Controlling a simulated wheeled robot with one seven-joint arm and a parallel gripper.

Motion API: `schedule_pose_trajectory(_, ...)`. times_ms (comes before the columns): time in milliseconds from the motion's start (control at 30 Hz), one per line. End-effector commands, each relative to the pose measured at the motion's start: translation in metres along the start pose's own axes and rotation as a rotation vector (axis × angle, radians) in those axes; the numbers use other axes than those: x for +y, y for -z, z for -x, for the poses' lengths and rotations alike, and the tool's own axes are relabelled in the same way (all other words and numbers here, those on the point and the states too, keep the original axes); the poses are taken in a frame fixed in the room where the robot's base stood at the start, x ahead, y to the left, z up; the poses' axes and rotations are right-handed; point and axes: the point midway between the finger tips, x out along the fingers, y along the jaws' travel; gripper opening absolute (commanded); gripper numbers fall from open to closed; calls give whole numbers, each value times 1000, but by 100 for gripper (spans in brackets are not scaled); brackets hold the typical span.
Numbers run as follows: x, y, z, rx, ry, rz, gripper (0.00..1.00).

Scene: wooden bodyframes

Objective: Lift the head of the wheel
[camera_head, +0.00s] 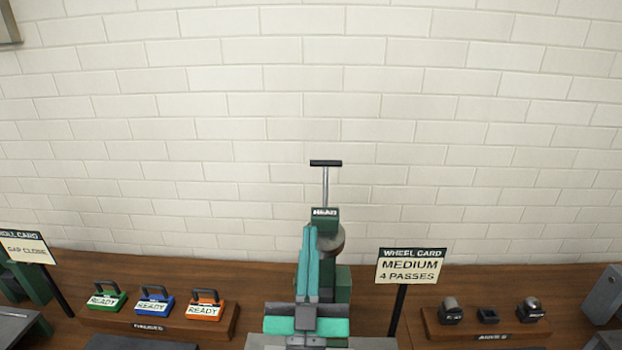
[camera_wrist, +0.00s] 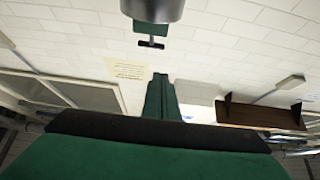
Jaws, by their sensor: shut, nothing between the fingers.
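The wheel machine stands upright at the middle of the bench. Its green head (camera_head: 325,219) bears a "HEAD" label, with a dark T-handle (camera_head: 326,163) on a thin rod above. A grey round wheel (camera_head: 332,238) sits under the head, partly hidden by my gripper. In the wrist view a grey cylinder, likely the wheel (camera_wrist: 152,9), is at the top edge, with the T-handle (camera_wrist: 151,43) under it. My teal gripper (camera_head: 309,230) is shut and empty, its tips just below the head's left side in the picture. Its fingers also show in the wrist view (camera_wrist: 160,85); I cannot tell whether they touch anything.
A "WHEEL CARD" sign (camera_head: 411,265) reading "MEDIUM 4 PASSES" stands right of the machine. A rack of anvils (camera_head: 486,328) is farther right. Several coloured "READY" blocks (camera_head: 155,299) sit on a rack at left. The air above the machine is clear before the brick wall.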

Motion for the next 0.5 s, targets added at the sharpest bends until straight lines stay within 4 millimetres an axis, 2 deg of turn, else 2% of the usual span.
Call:
schedule_pose_trajectory(100, -2, 8, -8, 15, -1, -8, 0)
schedule_pose_trajectory(267, -5, 10, -18, 17, 1, -12, 0)
schedule_pose_trajectory(500, -8, 11, -48, 19, 6, -16, 0)
